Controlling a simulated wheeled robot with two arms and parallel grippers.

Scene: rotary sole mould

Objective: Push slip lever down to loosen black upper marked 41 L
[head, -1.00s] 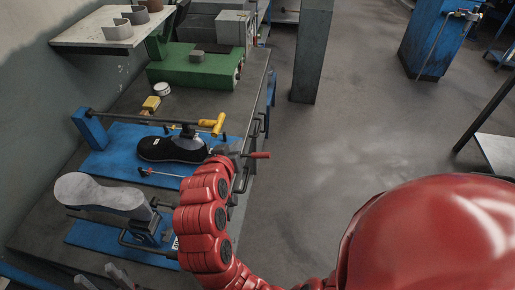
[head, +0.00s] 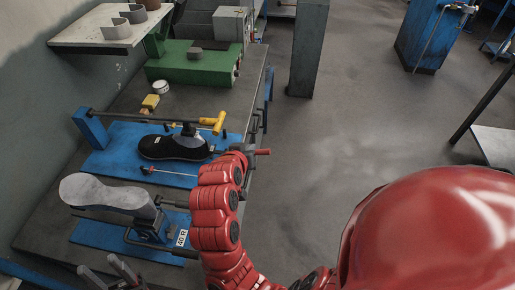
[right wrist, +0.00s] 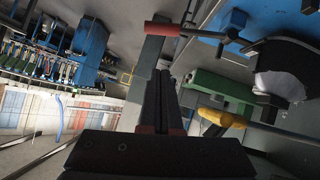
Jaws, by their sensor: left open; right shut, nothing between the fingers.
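A lever with a red handle (head: 262,152) sticks out past the table's right edge. It also shows at the top of the right wrist view (right wrist: 165,28). My right gripper (right wrist: 168,85) is shut and empty, its tips below and apart from that handle in the picture. In the head view my red right arm mostly hides it. My left gripper (head: 106,268) is open and empty at the lower left.
A pale grey sole form (head: 105,192) stands on a nearer blue plate (head: 95,232) labelled 40 R. A yellow T-handle (head: 216,123) ends a bar beside the upper. A green machine (head: 190,68) stands behind.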

